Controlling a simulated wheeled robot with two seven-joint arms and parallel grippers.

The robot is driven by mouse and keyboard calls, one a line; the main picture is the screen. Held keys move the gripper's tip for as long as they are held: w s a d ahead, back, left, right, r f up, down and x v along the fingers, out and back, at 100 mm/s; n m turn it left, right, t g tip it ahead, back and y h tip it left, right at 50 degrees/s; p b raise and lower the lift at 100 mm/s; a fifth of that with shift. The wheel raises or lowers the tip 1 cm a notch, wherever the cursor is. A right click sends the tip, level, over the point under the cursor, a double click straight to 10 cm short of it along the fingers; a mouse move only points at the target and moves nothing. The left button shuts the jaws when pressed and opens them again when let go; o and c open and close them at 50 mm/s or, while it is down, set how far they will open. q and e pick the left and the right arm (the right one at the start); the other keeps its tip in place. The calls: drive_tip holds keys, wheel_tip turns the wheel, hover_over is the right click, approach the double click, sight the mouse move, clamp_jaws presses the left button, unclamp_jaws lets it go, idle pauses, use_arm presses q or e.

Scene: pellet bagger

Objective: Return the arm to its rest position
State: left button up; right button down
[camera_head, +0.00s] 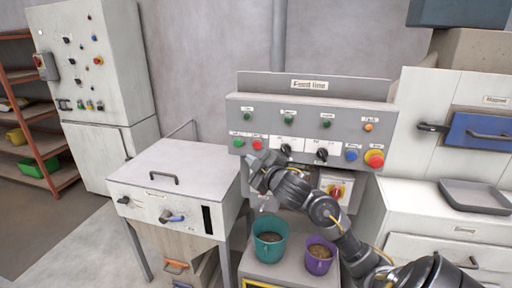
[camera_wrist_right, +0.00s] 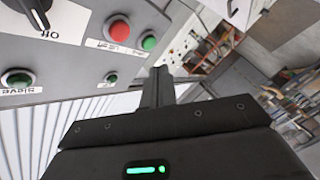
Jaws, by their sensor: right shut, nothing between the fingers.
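My right arm (camera_head: 325,208) comes in from the lower right of the head view and reaches up to the control panel (camera_head: 310,112). My right gripper (camera_head: 254,160) is shut and empty, just below and in front of the panel's green button (camera_head: 238,142) and red button (camera_head: 257,145). In the right wrist view the shut fingers (camera_wrist_right: 160,75) point up past the red button (camera_wrist_right: 117,29) and green button (camera_wrist_right: 149,41). I cannot tell whether the fingers touch the panel. My left gripper is not in view.
A teal bucket (camera_head: 269,240) and a purple bucket (camera_head: 319,257) stand below my right arm. A white-topped cabinet (camera_head: 175,165) is at left. A yellow-and-red switch (camera_head: 337,190) sits behind the arm. A grey tray (camera_head: 475,195) lies on the right counter.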

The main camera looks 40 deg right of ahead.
idle(0.3)
wheel_tip(320, 180, down, 22)
drive_tip(key=w+d+m+g+y, duration=0.1)
drive_tip(key=w+m+g, duration=0.1)
drive_tip(key=w+g, duration=0.15)
drive_tip(key=s+a+f+m+g, duration=0.1)
drive_tip(key=s+f+g, duration=0.15)
drive_tip(key=f, duration=0.55)
drive_tip(key=s+a+f+g+y, duration=0.1)
drive_tip(key=s+f, duration=0.3)
drive_tip(key=f, duration=0.5)
drive_tip(key=s+a+f+m+g, duration=0.1)
drive_tip(key=s+f, duration=0.2)
drive_tip(key=f, duration=0.5)
drive_tip(key=s+a+f+m+g, duration=0.1)
drive_tip(key=s+a+f+g, duration=0.15)
drive_tip(key=s+f, duration=0.7)
drive_tip(key=s+a+f+g, duration=0.2)
drive_tip(key=s+a+f, duration=0.2)
drive_tip(key=s+f, duration=0.55)
drive_tip(key=s+a+f+g, duration=0.1)
drive_tip(key=s+a+f, duration=0.3)
drive_tip(key=s, duration=0.8)
drive_tip(key=s+a+f+g+y, duration=0.1)
drive_tip(key=s+a+f, duration=0.3)
drive_tip(key=s, duration=0.9)
drive_tip(key=shift+s+f+g, duration=0.25)
drive_tip(key=shift+f+g, duration=0.5)
